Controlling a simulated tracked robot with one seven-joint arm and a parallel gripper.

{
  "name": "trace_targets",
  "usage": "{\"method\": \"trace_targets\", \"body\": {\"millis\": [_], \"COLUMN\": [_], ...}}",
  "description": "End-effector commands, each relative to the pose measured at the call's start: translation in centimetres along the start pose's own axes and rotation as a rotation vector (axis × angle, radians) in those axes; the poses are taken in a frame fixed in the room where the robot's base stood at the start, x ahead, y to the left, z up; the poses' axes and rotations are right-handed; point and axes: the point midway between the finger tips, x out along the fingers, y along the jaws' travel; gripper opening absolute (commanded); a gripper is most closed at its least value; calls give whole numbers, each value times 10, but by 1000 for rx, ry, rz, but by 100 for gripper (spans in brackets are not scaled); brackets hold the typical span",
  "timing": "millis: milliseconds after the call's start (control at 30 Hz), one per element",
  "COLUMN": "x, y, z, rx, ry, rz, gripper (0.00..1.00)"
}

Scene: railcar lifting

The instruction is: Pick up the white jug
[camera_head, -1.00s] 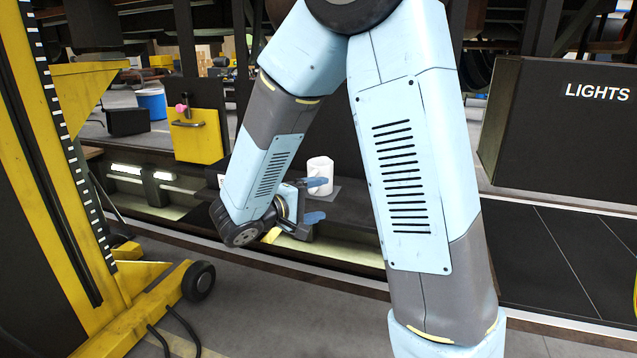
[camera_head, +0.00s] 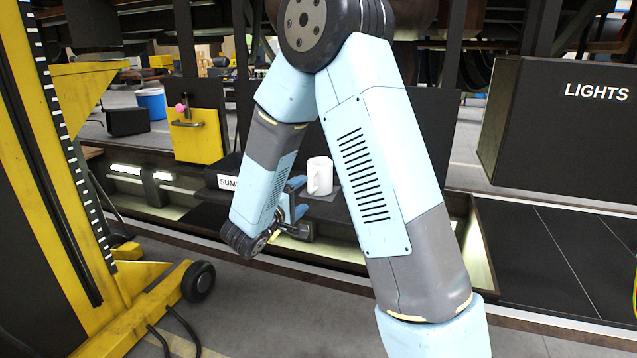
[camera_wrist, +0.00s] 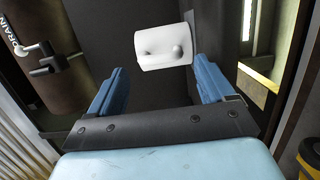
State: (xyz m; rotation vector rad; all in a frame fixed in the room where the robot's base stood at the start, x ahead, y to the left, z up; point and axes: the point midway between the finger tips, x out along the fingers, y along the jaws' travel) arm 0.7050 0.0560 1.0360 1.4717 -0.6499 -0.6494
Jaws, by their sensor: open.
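The white jug (camera_head: 320,176) stands upright on a small grey mat (camera_head: 324,196) on a dark ledge in the head view. In the wrist view the jug (camera_wrist: 164,47) shows ahead of my gripper, with its handle toward the camera. My gripper (camera_wrist: 160,88) is open, its two blue fingers spread and empty. The jug lies beyond the fingertips, roughly between their lines, and appears apart from them. In the head view my gripper (camera_head: 291,199) is just left of the jug and partly hidden behind my own arm.
A yellow wheeled lifting jack (camera_head: 130,300) stands at the left. A yellow box with a pink knob (camera_head: 195,135) is behind. A black box marked LIGHTS (camera_head: 565,130) is at the right. In the wrist view, a pipe marked DRAIN (camera_wrist: 35,50) is at the left.

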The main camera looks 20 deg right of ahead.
Motion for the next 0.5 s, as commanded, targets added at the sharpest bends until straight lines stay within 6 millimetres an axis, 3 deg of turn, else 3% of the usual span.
{"method": "trace_targets", "body": {"millis": [267,500], "x": [14,45], "y": [0,2], "z": [0,-1], "rx": [0,-1], "ry": [-2,-4], "rz": [-1,-1], "gripper": [82,82]}}
